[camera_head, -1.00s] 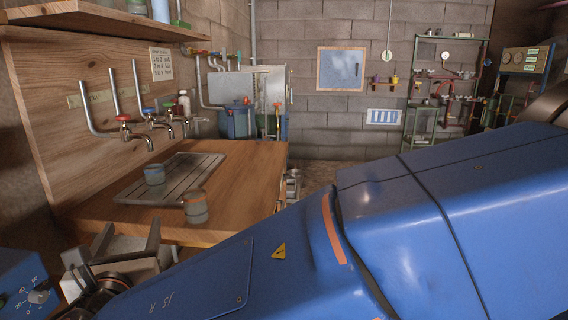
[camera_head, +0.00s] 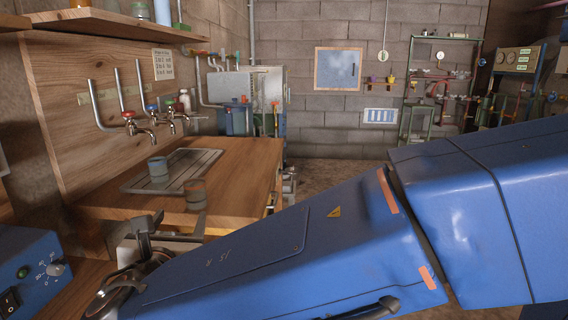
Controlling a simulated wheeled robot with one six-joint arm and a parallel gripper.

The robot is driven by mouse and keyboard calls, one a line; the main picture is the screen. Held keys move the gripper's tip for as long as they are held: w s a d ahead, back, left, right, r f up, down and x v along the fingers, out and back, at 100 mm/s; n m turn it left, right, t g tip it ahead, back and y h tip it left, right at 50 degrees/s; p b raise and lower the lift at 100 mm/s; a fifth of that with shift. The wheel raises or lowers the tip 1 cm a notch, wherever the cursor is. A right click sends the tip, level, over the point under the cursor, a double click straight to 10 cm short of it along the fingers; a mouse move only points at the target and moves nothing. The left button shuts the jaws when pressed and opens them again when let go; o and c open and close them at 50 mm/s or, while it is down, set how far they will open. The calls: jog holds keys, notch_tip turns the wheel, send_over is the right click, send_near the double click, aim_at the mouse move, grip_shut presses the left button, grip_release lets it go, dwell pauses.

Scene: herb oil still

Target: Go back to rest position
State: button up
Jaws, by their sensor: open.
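My gripper (camera_head: 178,228) is at the lower left, in front of the wooden counter. Its two fingers stand apart with no thing seen between them. My blue arm runs from there up to the right edge and hides much of the lower right. A small glass jar (camera_head: 158,170) stands on the drain tray (camera_head: 135,184). A second jar (camera_head: 195,196) stands closer, at the right of the tray near the counter's front; one finger overlaps its lower part in the picture, and I cannot tell whether they touch.
The wooden counter (camera_head: 235,165) has several taps (camera_head: 130,116) on its back panel. A blue control box (camera_head: 40,268) with a dial is at the lower left. A green rack (camera_head: 440,90) stands at the far wall. Some floor (camera_head: 335,172) is clear beyond the counter.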

jog(key=w+d+f+m+g+h, duration=0.25)
jog(key=d+m, duration=0.25)
jog(key=d, duration=0.7)
jog(key=w+d+f+m+g+h, duration=0.1)
jog(key=d+f+m+g+h, duration=0.3)
jog(key=d, duration=0.7)
jog(key=w+d+m+g+h, duration=0.15)
jog(key=d+m, duration=0.45)
jog(key=d, duration=0.6)
jog(key=s+d+f+m+g+y, duration=0.2)
jog(key=s+d+f+m, duration=0.2)
jog(key=s+d+m, duration=0.4)
jog(key=s+d+f+m+g+y, duration=0.1)
jog(key=s+d+f+m+y, duration=0.2)
jog(key=m, duration=1)
jog(key=s+d+f, duration=0.2)
jog(key=s+d, duration=0.3)
jog(key=s, duration=0.2)
jog(key=shift+s+f+g, duration=0.2)
jog(key=shift+s+g, duration=0.15)
jog(key=shift+g, duration=0.05)
